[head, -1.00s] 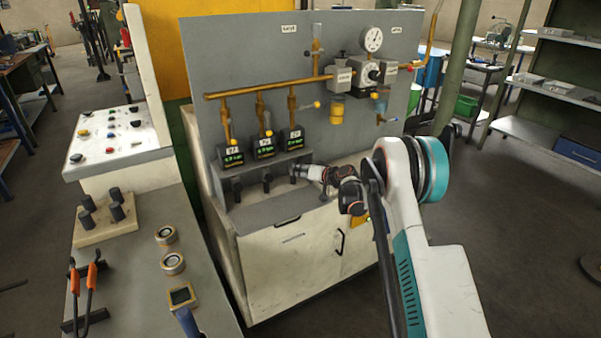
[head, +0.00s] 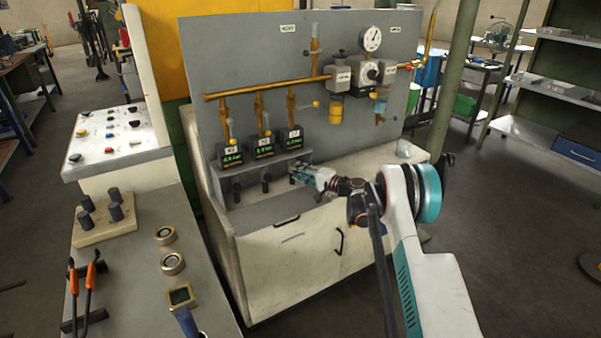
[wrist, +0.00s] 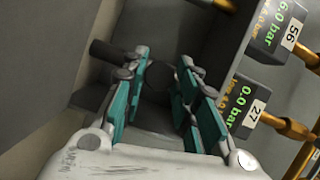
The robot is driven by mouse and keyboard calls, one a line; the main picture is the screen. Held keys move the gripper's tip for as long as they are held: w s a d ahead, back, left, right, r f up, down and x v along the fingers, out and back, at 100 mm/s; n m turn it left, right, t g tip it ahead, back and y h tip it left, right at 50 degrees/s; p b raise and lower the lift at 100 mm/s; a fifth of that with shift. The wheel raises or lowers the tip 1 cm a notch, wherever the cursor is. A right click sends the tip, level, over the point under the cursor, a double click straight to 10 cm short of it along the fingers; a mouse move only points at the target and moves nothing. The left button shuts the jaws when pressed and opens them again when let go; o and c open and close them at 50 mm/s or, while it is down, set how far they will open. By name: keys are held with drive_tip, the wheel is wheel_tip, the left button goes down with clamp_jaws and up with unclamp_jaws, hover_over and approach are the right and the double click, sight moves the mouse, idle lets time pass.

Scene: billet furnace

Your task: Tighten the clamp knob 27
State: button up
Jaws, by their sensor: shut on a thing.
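The clamp knob 27 (wrist: 187,76) is a dark round knob, seen between the teal fingers in the wrist view. My gripper (wrist: 168,90) is shut on it; the fingers hide part of it. In the head view my gripper (head: 300,175) reaches the rightmost place in the row of dark knobs, below the rightmost display, and hides the knob there. The gauge marked 27 (wrist: 243,106) reads 0.0 bar in green in the wrist view. The gauge beside it, marked 56 (wrist: 277,26), reads 6.0 bar.
Two other dark knobs, left (head: 236,189) and middle (head: 266,182), stand to the left of my gripper. Brass pipes (head: 270,89) run along the grey panel above. A console with a button panel (head: 107,132) stands at the left. The cabinet top at right is mostly clear.

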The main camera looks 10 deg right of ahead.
drive_tip(key=shift+m, duration=0.5)
drive_tip(key=o, duration=1.1)
drive_tip(key=shift+c, duration=0.2)
drive_tip(key=shift+d, duration=0.1)
drive_tip(key=v, duration=1.2)
drive_tip(key=shift+f, duration=0.4)
